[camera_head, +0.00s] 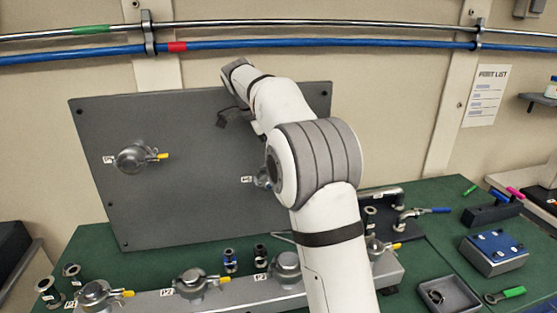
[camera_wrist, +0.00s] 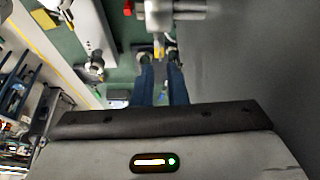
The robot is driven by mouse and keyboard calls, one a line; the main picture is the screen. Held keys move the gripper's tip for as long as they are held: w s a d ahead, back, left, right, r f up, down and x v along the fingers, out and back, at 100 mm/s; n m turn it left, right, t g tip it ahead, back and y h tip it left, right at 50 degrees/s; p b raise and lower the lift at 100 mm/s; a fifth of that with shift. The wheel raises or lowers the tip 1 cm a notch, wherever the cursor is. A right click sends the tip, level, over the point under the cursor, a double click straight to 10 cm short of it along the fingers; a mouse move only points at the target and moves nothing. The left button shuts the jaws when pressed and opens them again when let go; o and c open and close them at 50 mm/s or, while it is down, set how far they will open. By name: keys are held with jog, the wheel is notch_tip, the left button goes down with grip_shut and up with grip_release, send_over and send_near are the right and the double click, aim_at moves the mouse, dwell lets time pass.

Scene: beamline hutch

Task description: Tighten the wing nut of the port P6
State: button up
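The upright grey panel (camera_head: 190,205) bears two metal port clamps in the head view. The left clamp (camera_head: 134,158) has a yellow-tipped wing nut (camera_head: 158,156) pointing right. The right clamp (camera_head: 263,178) is mostly hidden behind my arm; the label beside it (camera_head: 247,180) is too small to read surely, so I cannot confirm it is P6. In the wrist view, a metal clamp (camera_wrist: 172,14) is at the top with a yellow wing nut (camera_wrist: 158,46). My gripper (camera_wrist: 161,68) is open, its two dark blue fingers just short of the nut.
Several more clamped ports (camera_head: 194,284) sit on a grey bench block below the panel. A blue-topped box (camera_head: 493,252), a grey tray (camera_head: 448,298) and a green-handled tool (camera_head: 505,295) lie on the right of the green bench. The panel surface is close beside my gripper.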

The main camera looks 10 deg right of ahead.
jog(key=shift+v, duration=1.2)
jog(key=shift+c, duration=0.2)
